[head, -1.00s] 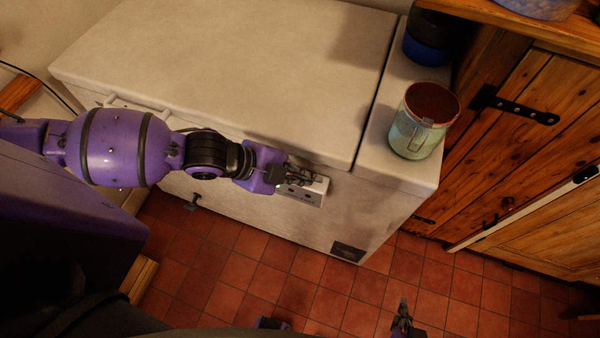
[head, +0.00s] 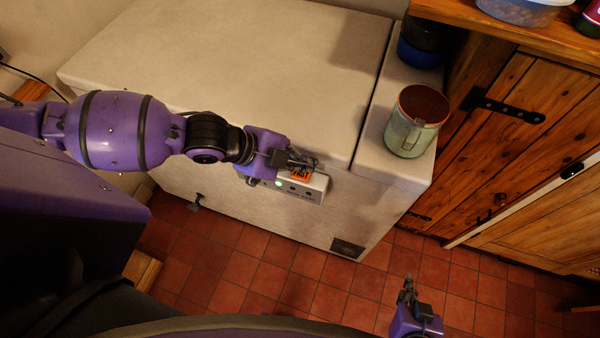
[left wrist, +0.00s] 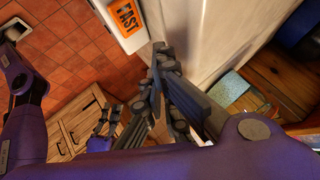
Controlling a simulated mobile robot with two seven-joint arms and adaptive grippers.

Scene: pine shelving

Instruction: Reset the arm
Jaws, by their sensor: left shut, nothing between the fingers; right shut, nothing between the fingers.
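My left gripper (head: 312,162) is shut and empty. In the head view it is in front of the white chest freezer (head: 230,60), just over a small control panel (head: 308,188) on the freezer's front. The panel has a lit green spot and an orange label reading "FAST" (head: 300,173). In the left wrist view the shut fingers (left wrist: 158,50) are close to the panel with the orange label (left wrist: 125,18); I cannot tell whether they touch it. My right gripper (head: 407,284) is shut and empty, low over the red tiled floor.
A green mug (head: 410,128) with a brown inside stands on the freezer's right end. A dark and blue container (head: 420,48) stands behind it. A pine cupboard (head: 530,120) closes off the right side. The tiled floor (head: 290,285) between is clear.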

